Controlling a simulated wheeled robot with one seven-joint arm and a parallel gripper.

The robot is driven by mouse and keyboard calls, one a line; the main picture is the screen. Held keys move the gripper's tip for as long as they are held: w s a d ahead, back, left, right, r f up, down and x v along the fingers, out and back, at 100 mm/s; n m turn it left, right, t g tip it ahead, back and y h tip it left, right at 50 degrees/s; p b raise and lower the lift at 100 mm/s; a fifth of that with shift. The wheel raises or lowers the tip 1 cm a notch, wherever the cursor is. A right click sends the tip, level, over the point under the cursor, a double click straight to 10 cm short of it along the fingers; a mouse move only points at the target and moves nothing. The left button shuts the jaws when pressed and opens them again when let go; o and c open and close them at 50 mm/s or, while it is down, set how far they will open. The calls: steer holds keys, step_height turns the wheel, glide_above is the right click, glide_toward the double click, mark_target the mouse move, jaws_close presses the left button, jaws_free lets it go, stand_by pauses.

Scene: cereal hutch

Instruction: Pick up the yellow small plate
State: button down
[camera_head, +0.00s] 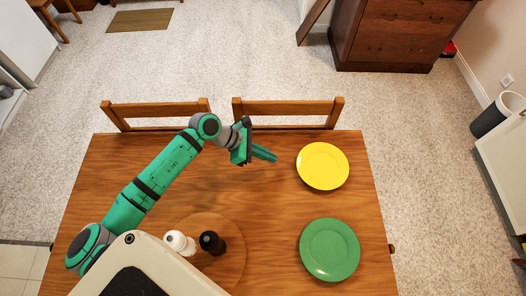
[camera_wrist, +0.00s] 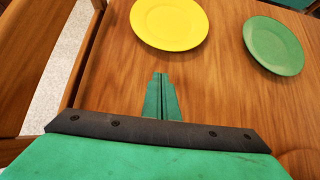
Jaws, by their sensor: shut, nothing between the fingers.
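The yellow small plate (camera_head: 322,166) lies flat on the wooden table, near its far right corner. In the wrist view the yellow plate (camera_wrist: 169,22) is at the top, ahead of the fingertips, with its upper edge cut off. My gripper (camera_head: 272,157) is above the table to the left of the yellow plate, apart from it. In the wrist view my gripper (camera_wrist: 160,76) has its green fingers together, with nothing between them.
A green plate (camera_head: 330,249) lies nearer on the right side of the wooden table (camera_head: 275,205). A white shaker (camera_head: 180,242) and a black shaker (camera_head: 211,242) stand on a round wooden board (camera_head: 232,272). Two chairs (camera_head: 288,106) stand along the far edge. The tabletop between gripper and plates is clear.

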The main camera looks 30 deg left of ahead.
steer(key=w+d+f, duration=0.2)
steer(key=d, duration=0.1)
steer(key=w+d+f, duration=0.1)
steer(key=shift+w+d, duration=0.1)
steer(key=shift+d, duration=0.25)
steer(key=shift+w+d, duration=0.35)
steer(key=shift+d, duration=0.15)
steer(key=shift+w+d, duration=0.1)
